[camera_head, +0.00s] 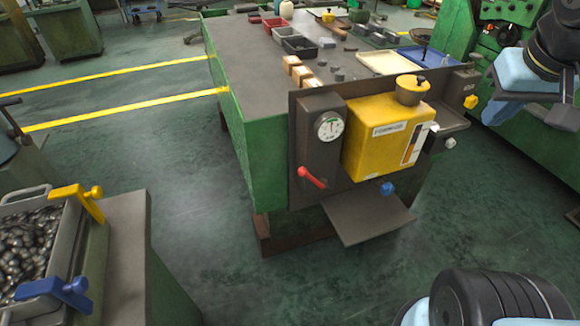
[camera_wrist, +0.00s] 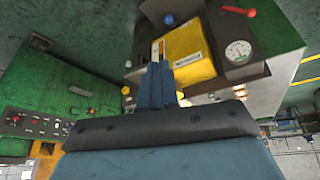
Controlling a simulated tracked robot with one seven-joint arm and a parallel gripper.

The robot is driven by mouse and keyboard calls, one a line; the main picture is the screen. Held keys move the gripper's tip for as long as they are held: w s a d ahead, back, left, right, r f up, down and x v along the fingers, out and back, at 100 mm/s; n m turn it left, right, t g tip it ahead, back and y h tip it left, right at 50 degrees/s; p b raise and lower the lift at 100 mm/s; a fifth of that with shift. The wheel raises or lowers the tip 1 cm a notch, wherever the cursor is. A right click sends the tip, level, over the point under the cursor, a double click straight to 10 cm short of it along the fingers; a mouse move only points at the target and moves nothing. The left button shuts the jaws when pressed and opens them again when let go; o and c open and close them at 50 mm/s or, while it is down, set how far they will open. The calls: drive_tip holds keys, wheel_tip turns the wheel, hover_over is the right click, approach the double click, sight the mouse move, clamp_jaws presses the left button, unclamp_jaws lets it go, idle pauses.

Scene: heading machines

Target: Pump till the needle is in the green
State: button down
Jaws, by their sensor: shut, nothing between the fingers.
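The yellow lubricator box (camera_head: 385,137) is mounted on a dark plate at the end of the green bench. Left of it is a round white gauge (camera_head: 328,126) with a green arc; its needle is too small to read surely. Below the gauge, a red-handled lever (camera_head: 312,178) slants down to the right. The wrist view, turned upside down, shows the box (camera_wrist: 190,58), gauge (camera_wrist: 238,51) and red lever (camera_wrist: 238,11). My gripper (camera_wrist: 156,66) is shut and empty, its fingers overlapping the box in that view, apart from the lever.
A blue knob (camera_head: 387,188) sits under the box, above a tilted grey shelf (camera_head: 366,218). The bench top (camera_head: 245,45) carries trays and blocks. A bin of dark parts (camera_head: 30,245) stands at left. Open floor (camera_head: 215,215) lies between.

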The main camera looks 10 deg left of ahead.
drive_tip(key=w+a+f+n+g+h, duration=0.1)
drive_tip(key=w+a+f+n+h, duration=0.1)
drive_tip(key=w+a+f+n, duration=0.4)
drive_tip(key=w+a+f+n+g+h, duration=0.1)
drive_tip(key=w+a+f+n+h, duration=0.15)
drive_tip(key=a, duration=0.55)
drive_tip(key=w+a+f+n+g+h, duration=0.1)
drive_tip(key=w+a+f+n+h, duration=0.15)
drive_tip(key=w+a+n, duration=0.35)
drive_tip(key=s+a+f+n+t+h, duration=0.15)
drive_tip(key=a+f+n, duration=0.25)
drive_tip(key=a+f, duration=0.45)
drive_tip(key=s+a+f+n+t, duration=0.2)
drive_tip(key=s+a+f+n, duration=0.1)
drive_tip(key=a+f, duration=0.5)
drive_tip(key=s+a+f+n+t+h, duration=0.1)
drive_tip(key=s+a+f+n+t, duration=0.2)
drive_tip(key=a+f, duration=0.5)
drive_tip(key=w+d+f, duration=0.2)
drive_tip(key=w+d, duration=0.6)
drive_tip(key=shift+d+g, duration=0.2)
drive_tip(key=shift+g, duration=0.15)
drive_tip(key=shift+n, duration=0.25)
